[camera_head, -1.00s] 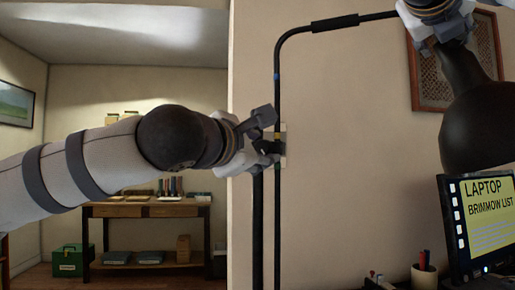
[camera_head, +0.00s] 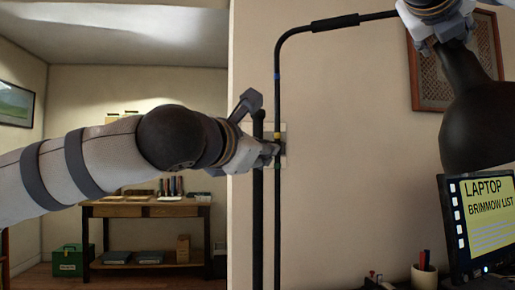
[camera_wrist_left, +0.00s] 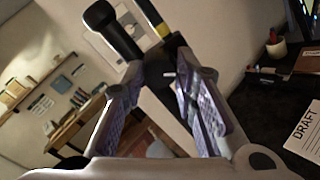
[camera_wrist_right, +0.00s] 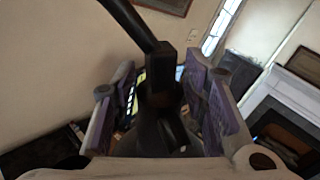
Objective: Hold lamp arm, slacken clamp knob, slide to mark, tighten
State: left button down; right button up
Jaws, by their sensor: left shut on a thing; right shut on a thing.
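A black lamp arm (camera_head: 277,105) rises beside a thicker black post (camera_head: 258,215), bends over at the top and runs right to a dark lamp shade (camera_head: 485,125). The arm has a blue band, a yellow band and a green band. My left gripper (camera_head: 274,150) is shut on a dark clamp part, apparently the knob, just below the yellow band (camera_wrist_left: 160,31). The dark clamp part (camera_wrist_left: 160,74) shows between its fingers in the left wrist view. My right gripper (camera_head: 440,42) is shut on the dark lamp joint (camera_wrist_right: 162,92) above the shade. The gripped knob is mostly hidden.
A pale wall plate (camera_head: 283,130) is behind the clamp. A framed panel (camera_head: 428,80) hangs behind the shade. A shelf table (camera_head: 145,210) and green box (camera_head: 68,259) are far left.

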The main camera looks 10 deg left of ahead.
pick_arm(q)
jog(key=n, duration=2.1)
jog(key=shift+r, duration=0.1)
jog(key=shift+n, duration=0.5)
jog(key=c, duration=1.3)
grip_release()
jog(key=shift+s, duration=0.15)
jog(key=v, duration=1.1)
jog(key=shift+s+a, duration=0.2)
jog(key=shift+s, duration=0.15)
